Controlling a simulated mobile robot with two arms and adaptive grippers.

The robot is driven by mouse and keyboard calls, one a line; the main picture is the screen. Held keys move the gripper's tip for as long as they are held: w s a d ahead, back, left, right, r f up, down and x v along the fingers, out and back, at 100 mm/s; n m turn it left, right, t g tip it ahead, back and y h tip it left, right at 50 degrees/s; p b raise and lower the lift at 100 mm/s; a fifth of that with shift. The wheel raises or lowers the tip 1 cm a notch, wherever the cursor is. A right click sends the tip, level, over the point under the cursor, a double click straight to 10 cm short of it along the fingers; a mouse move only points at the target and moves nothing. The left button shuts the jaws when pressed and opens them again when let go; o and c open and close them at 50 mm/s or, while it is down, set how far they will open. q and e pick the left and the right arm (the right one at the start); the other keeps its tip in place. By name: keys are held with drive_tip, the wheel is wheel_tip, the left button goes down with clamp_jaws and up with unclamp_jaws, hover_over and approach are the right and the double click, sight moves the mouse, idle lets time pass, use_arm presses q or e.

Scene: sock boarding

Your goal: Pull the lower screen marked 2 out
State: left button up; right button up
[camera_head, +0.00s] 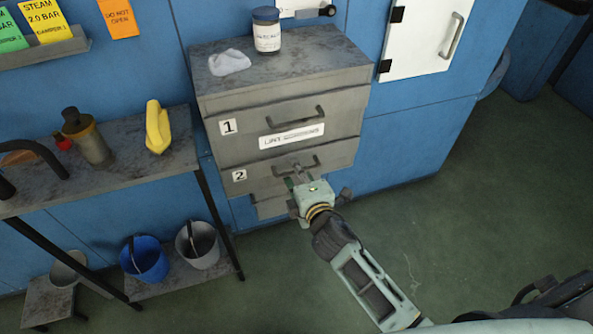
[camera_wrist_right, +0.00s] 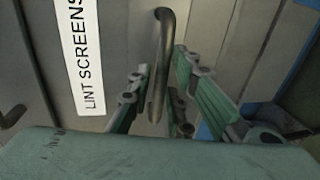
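The lower screen marked 2 (camera_head: 262,178) is a grey front with a bar handle, low in the grey cabinet. Its handle (camera_head: 310,167) also shows in the right wrist view as a curved dark metal bar (camera_wrist_right: 164,50). My right gripper (camera_head: 299,181) is at this handle. In the wrist view its green fingers (camera_wrist_right: 160,90) stand on either side of the bar, the left one close to it. A gap shows between the bar and the right finger, so the gripper looks open around it. The gripper hides part of the front. My left gripper is not in view.
The upper screen marked 1 (camera_head: 250,127) sits above, with its own handle and a "LINT SCREENS" label (camera_head: 292,136). A jar (camera_head: 266,32) and a pale lump (camera_head: 229,62) are on the cabinet top. A bench (camera_head: 180,165) stands left. Floor (camera_head: 430,220) at right is clear.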

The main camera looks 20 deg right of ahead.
drive_tip(key=shift+c, duration=0.2)
clamp_jaws()
idle(0.4)
